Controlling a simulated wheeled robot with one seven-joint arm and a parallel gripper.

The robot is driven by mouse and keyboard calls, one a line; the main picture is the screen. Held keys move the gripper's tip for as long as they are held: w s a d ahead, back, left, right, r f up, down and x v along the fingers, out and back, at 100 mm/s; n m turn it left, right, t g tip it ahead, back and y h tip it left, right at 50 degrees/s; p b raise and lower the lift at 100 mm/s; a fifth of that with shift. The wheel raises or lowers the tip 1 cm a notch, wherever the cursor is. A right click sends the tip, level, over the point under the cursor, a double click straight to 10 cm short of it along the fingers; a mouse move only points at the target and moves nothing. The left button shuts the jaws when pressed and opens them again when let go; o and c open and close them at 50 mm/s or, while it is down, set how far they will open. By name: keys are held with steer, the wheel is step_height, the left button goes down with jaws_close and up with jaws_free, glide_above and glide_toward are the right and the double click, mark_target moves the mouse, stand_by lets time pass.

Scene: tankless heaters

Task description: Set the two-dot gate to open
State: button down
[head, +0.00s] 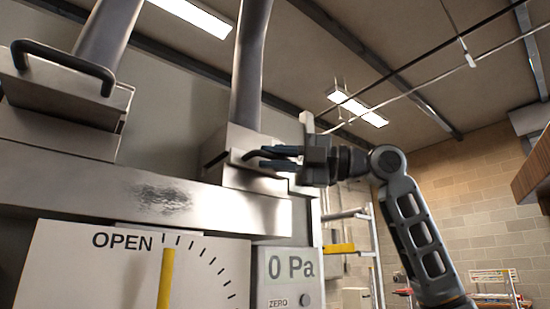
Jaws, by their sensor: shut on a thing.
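My gripper (270,158) reaches in from the right and is shut on a dark handle (251,154). This handle is on the small grey gate box (246,180) below the right-hand pipe. The fingers hide part of the handle. A second, larger gate box (60,103) with a black bar handle (62,60) is at the upper left, below another pipe. No dot marks can be made out on either gate, so I cannot tell which is the two-dot one. A white dial (80,275) reads OPEN, with a yellow pointer (165,280) standing nearly upright beside that word.
A display (290,265) reads 0 Pa, with a ZERO knob (305,299) under it. A scuffed metal beam (160,197) runs below the gates. The right-hand pipe (248,65) rises close to my gripper. A ladder-like rack (372,255) stands behind my arm.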

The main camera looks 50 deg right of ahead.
steer(key=shift+s, duration=0.1)
steer(key=s+a+b, duration=0.2)
steer(key=s, duration=0.4)
steer(key=shift+s, duration=0.15)
steer(key=c, duration=1.2)
jaws_free()
steer(key=shift+d, duration=0.1)
steer(key=shift+o, duration=0.2)
steer(key=b+v, duration=0.1)
steer(key=v, duration=0.6)
steer(key=shift+s+d+b, duration=0.2)
steer(key=shift+s+b, duration=0.1)
steer(key=shift+s, duration=0.05)
